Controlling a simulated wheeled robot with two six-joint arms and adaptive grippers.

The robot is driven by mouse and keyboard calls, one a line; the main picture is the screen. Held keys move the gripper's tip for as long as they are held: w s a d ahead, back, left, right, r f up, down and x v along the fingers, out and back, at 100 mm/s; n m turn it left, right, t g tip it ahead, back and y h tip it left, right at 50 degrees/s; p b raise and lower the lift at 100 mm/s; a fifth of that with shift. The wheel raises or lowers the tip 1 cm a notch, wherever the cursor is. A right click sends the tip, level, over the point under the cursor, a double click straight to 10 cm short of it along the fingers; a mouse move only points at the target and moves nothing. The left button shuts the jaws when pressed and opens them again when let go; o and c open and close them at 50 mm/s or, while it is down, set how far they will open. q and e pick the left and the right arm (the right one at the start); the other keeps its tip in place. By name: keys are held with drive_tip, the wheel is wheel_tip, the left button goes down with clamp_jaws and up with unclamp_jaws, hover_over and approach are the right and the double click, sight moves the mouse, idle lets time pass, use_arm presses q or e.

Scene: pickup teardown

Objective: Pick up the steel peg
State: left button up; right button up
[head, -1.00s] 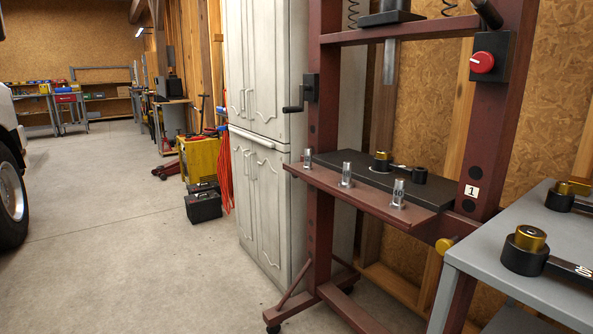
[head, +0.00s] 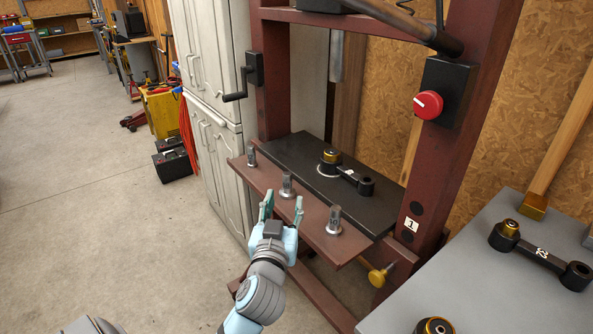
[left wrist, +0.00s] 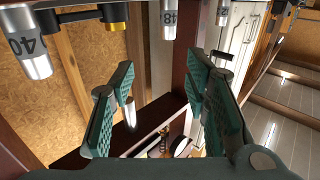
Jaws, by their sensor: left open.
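Three steel pegs stand upright in a row on the dark red shelf (head: 310,228) of the press frame: a far left one (head: 252,156), a middle one (head: 287,185) and a near right one (head: 334,220). In the left wrist view, the pegs show upside down along the top: one marked 40 (left wrist: 28,45), one marked 48 (left wrist: 169,20) and a third (left wrist: 223,12). My left gripper (head: 282,207) is open and empty, at the shelf's front edge just before the middle peg. Its green fingers (left wrist: 160,80) are spread apart, with no peg between them. My right gripper is out of view.
A black plate (head: 300,160) behind the pegs carries a black arm with a brass-topped bush (head: 329,160). A red knob (head: 428,104) is on the right post. A grey table (head: 440,285) with similar parts stands at right. Open floor (head: 110,220) lies left.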

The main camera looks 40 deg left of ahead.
sight(287, 176)
use_arm(q)
drive_tip(key=b+x, duration=0.1)
drive_tip(key=x, duration=0.7)
drive_tip(key=a+b+x, duration=0.1)
drive_tip(key=x, duration=0.4)
drive_tip(key=shift+s+a+f+b, duration=0.15)
drive_tip(key=shift+s+f+b, duration=0.15)
drive_tip(key=shift+f+b, duration=0.05)
drive_tip(key=shift+r, duration=0.1)
clamp_jaws()
